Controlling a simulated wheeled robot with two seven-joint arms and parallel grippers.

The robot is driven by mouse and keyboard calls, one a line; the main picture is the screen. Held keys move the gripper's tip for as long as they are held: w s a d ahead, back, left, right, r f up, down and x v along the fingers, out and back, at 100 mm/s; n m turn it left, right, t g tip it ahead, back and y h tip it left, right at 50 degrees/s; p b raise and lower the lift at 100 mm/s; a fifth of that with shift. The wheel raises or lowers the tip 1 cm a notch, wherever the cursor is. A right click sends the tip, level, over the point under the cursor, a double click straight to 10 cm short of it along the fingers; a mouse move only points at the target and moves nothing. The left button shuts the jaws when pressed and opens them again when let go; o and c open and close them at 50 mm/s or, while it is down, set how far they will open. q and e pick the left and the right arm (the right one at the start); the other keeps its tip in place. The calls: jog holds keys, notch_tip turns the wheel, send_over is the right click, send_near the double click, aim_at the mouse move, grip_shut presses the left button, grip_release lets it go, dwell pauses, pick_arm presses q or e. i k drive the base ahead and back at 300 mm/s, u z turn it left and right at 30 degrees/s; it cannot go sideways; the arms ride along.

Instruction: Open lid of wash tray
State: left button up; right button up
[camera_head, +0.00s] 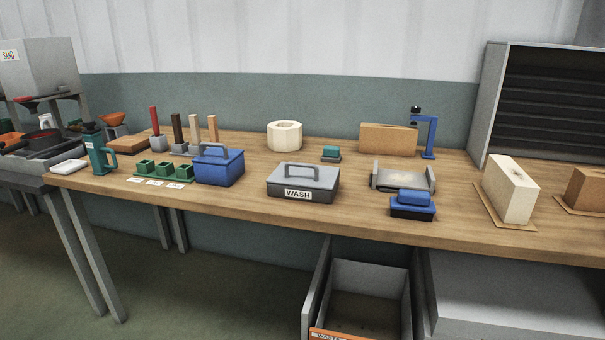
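The wash tray (268,188) is a dark grey box with a white "WASH" label on its front, near the front edge of the bench in the head view. Its lighter grey lid (325,178) lies flat on top and looks closed. A grey arched handle (299,167) stands up from the lid. The tray's inside is hidden by the lid. Neither of my grippers shows in this view.
A blue handled box (218,172) stands just left of the tray. A blue block on a dark base (412,204) and a grey holder (403,177) are on its right. A white octagonal block (284,136) stands behind. The wooden bench top (330,212) is clear in front.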

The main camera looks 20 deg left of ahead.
aim_at(304, 175)
jog(key=u, duration=0.5)
jog(key=i, duration=0.5)
jog(key=u, duration=0.5)
